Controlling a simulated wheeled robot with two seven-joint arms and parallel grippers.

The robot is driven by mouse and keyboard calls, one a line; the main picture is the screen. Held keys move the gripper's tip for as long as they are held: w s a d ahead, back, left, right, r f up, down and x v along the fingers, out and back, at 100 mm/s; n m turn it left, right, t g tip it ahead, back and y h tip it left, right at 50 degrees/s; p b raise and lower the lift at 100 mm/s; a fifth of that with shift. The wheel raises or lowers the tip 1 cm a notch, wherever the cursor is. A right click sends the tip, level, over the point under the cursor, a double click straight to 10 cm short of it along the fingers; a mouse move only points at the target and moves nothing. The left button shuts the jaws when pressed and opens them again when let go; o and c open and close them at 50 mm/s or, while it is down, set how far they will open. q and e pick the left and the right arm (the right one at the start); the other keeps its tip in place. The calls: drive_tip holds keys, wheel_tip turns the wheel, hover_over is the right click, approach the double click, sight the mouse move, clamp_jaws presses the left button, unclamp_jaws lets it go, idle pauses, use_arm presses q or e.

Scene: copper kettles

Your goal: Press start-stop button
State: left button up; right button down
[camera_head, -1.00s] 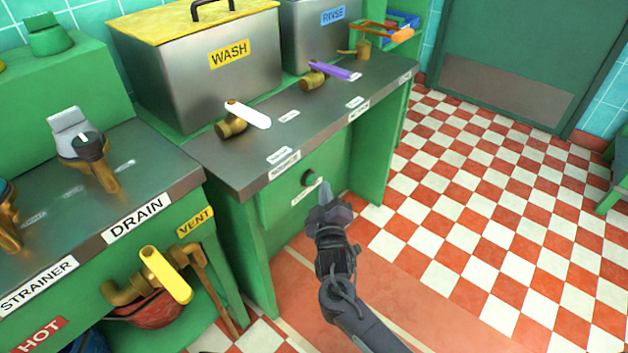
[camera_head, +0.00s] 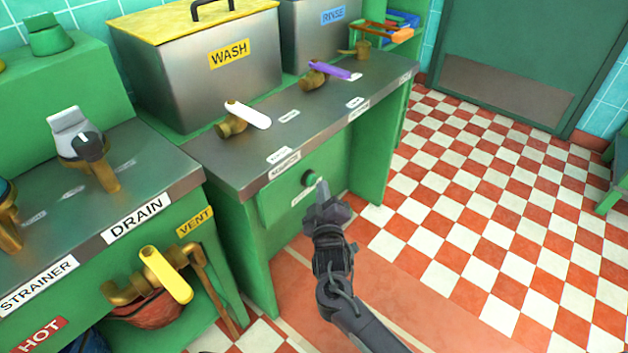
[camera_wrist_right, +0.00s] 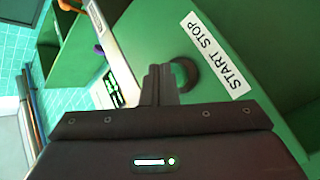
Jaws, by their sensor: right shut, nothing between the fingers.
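The start-stop button (camera_head: 308,179) is a small round knob on the green front panel under the counter. In the right wrist view it is a dark round knob (camera_wrist_right: 187,73) beside a white label reading START STOP (camera_wrist_right: 216,55). My right gripper (camera_head: 322,187) is shut and empty, its tips just right of the button in the head view. In the wrist view the shut fingers (camera_wrist_right: 159,76) partly overlap the button's left edge. I cannot tell whether they touch it. My left gripper is not in view.
Above the panel is a metal counter (camera_head: 235,172) with a white-handled valve (camera_head: 247,115) and a purple-handled valve (camera_head: 333,70). A WASH tank (camera_head: 200,85) stands behind. A yellow-handled vent valve (camera_head: 166,275) is at lower left. The checkered floor at right is clear.

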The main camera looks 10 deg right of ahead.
drive_tip(key=shift+w+a, duration=0.35)
drive_tip(key=shift+w, duration=0.15)
idle(0.8)
drive_tip(key=shift+s+d+p, duration=0.55)
drive_tip(key=shift+s+p, duration=0.15)
drive_tip(key=shift+s, duration=0.05)
drive_tip(key=s+d+p, duration=0.3)
drive_tip(key=s+p, duration=0.1)
drive_tip(key=shift+s+d, duration=0.35)
drive_tip(key=shift+s, duration=0.05)
idle(0.4)
